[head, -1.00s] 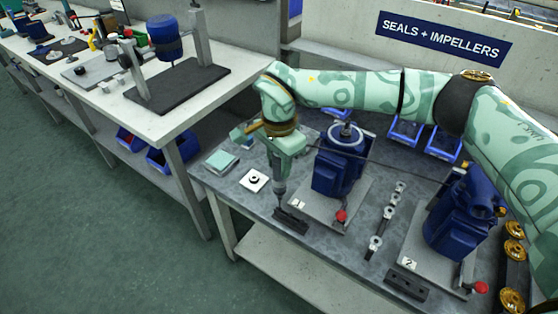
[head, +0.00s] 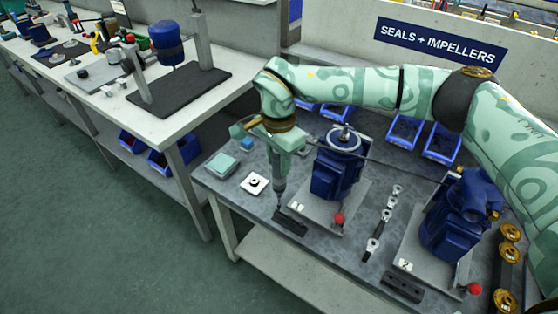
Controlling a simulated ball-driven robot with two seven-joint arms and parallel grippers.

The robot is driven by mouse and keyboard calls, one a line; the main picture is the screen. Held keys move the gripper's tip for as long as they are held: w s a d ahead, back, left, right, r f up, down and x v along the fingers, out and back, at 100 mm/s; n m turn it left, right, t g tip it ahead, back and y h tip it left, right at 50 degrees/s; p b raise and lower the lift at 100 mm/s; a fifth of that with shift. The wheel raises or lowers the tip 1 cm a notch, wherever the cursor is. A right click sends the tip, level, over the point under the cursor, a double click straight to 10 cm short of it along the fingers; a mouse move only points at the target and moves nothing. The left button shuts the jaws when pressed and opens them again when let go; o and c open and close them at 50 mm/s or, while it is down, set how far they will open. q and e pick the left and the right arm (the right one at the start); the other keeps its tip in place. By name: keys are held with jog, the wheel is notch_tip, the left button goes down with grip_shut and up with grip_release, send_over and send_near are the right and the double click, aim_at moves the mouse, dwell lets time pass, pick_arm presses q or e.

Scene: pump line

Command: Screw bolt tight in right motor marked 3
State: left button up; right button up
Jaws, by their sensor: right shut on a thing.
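My right gripper (head: 279,192) comes in from the right and points down near the front left of the bench. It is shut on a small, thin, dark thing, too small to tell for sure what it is. Its tip is just above or at a black block (head: 290,222) at the bench's front edge. A blue motor (head: 338,165) on a grey plate stands right of the gripper; its label is hard to read. Another blue motor (head: 455,220), by a tag that reads 2, stands further right. I see no motor marked 3. My left gripper is not in view.
A second black block (head: 402,287) lies before the right motor. Several small metal parts (head: 380,226) lie in a row between the motors. Red knobs (head: 338,218) stick up at the plates. Blue bins (head: 404,132) stand behind, brass rings (head: 507,253) at right.

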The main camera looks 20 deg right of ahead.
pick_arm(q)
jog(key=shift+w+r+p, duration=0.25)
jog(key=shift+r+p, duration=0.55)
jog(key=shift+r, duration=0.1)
pick_arm(e)
jog(key=shift+r, duration=1.3)
jog(key=shift+r+p, duration=0.3)
jog(key=shift+r, duration=0.1)
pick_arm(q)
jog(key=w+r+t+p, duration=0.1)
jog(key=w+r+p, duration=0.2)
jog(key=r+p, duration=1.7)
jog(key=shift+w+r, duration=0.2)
pick_arm(e)
notch_tip(320, 180, up, 25)
jog(key=shift+f, duration=0.2)
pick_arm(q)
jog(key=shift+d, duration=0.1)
